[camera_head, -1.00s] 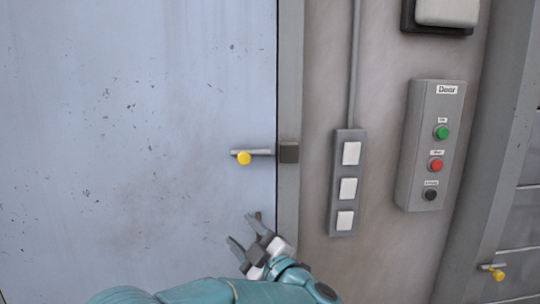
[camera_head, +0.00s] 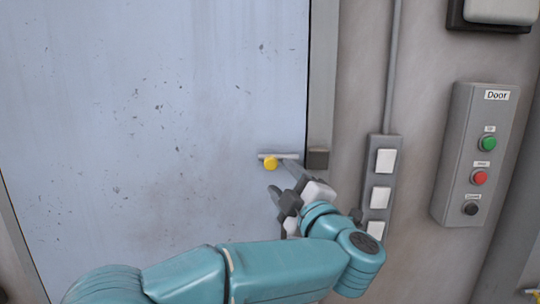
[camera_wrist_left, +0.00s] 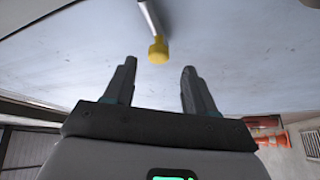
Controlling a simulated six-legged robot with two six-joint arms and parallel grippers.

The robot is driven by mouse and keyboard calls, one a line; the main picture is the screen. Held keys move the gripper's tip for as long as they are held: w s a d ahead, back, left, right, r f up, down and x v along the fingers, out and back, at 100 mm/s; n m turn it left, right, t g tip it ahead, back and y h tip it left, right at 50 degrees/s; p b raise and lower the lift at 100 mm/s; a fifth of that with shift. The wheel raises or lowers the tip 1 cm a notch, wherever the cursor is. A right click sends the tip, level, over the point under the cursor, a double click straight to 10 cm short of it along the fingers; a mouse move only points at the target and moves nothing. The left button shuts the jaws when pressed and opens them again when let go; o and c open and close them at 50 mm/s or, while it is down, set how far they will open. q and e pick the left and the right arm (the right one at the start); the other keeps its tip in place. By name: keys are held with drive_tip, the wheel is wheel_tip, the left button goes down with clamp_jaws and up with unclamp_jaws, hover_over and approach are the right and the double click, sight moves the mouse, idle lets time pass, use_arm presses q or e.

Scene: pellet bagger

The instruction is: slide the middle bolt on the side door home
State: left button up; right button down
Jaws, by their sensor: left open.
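The side door (camera_head: 150,110) is a pale blue, scuffed panel filling the left of the head view. Its bolt (camera_head: 271,163) has a yellow knob on a short grey bar near the door's right edge. A dark grey keeper block (camera_head: 317,158) sits on the frame to the right of the bar. My left gripper (camera_head: 281,178) is open just below the bolt, one finger close to the bar's right end. In the left wrist view the yellow knob (camera_wrist_left: 158,50) lies ahead, between and beyond the two open fingertips (camera_wrist_left: 158,65). My right gripper is not in view.
Right of the door frame is a strip of white switches (camera_head: 381,194), partly covered by my left wrist. A grey box labelled Door (camera_head: 474,155) has green, red and black buttons. Orange cones (camera_wrist_left: 274,140) show at the right in the left wrist view.

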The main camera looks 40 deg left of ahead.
sight(270, 165)
use_arm(q)
drive_tip(key=a, duration=0.1)
drive_tip(key=a+r, duration=0.1)
drive_tip(key=w+a+p, duration=0.1)
drive_tip(key=shift+a+r, duration=0.25)
drive_tip(key=shift+a, duration=0.1)
drive_tip(key=w+a+p, duration=0.1)
drive_tip(key=w+a, duration=0.2)
drive_tip(key=shift+a+r, duration=0.1)
drive_tip(key=shift+s+a+r, duration=0.1)
drive_tip(key=shift+s+a, duration=0.05)
drive_tip(key=shift+s, duration=0.05)
drive_tip(key=shift+w, duration=0.1)
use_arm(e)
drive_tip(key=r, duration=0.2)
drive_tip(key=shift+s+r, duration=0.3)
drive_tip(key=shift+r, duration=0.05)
